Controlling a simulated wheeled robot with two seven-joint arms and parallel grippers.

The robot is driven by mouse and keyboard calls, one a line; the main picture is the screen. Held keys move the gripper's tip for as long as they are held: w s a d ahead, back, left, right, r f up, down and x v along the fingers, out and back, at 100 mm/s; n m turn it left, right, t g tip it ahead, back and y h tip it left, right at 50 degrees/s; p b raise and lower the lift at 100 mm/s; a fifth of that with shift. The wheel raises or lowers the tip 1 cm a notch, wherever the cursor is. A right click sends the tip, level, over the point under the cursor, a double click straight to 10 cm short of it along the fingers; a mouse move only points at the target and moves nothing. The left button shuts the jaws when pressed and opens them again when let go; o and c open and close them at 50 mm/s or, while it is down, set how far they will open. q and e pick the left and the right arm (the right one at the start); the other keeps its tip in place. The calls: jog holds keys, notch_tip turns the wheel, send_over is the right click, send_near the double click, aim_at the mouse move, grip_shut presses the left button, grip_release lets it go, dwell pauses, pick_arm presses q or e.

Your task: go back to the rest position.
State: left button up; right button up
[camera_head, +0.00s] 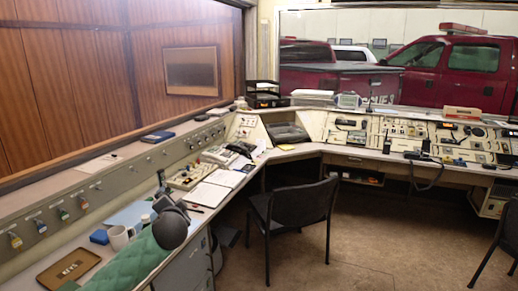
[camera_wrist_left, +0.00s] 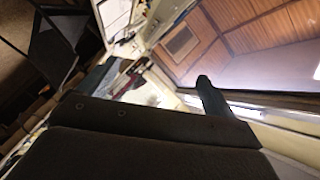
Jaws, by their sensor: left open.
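My left gripper (camera_wrist_left: 150,85) is open in the left wrist view, with its two dark fingers spread wide and nothing held between them. In the head view, my grey left wrist and the gripper (camera_head: 171,192) are over the left wing of the console (camera_head: 120,185), near its front edge. The gripper's exact height above the surface is hard to tell. My right gripper is in neither view.
A black chair (camera_head: 293,207) stands before the console. Open floor (camera_head: 385,230) lies to its right.

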pick_arm(q)
jog(key=s+d+f+n+g+h, duration=0.1)
jog(key=s+d+f+g, duration=0.15)
jog(key=s+f, duration=0.5)
jog(key=s+d+f+n+g+h, duration=0.1)
jog(key=s+d+f+g+h, duration=0.3)
jog(key=f, duration=0.7)
jog(key=s+f+n+g+y, duration=0.1)
jog(key=s+f+n, duration=0.1)
jog(key=s+f, duration=0.7)
jog(key=s+d+f+n+g, duration=0.1)
jog(key=s+d+f+g, duration=0.1)
jog(key=s+f, duration=0.8)
jog(key=s+d+f+n+g+h, duration=0.1)
jog(key=s+f+g, duration=0.3)
jog(key=s+f, duration=0.6)
jog(key=s+d, duration=0.1)
jog(key=s, duration=0.7)
jog(key=shift+s+f, duration=0.15)
jog(key=shift+f, duration=0.15)
jog(key=shift+d, duration=0.1)
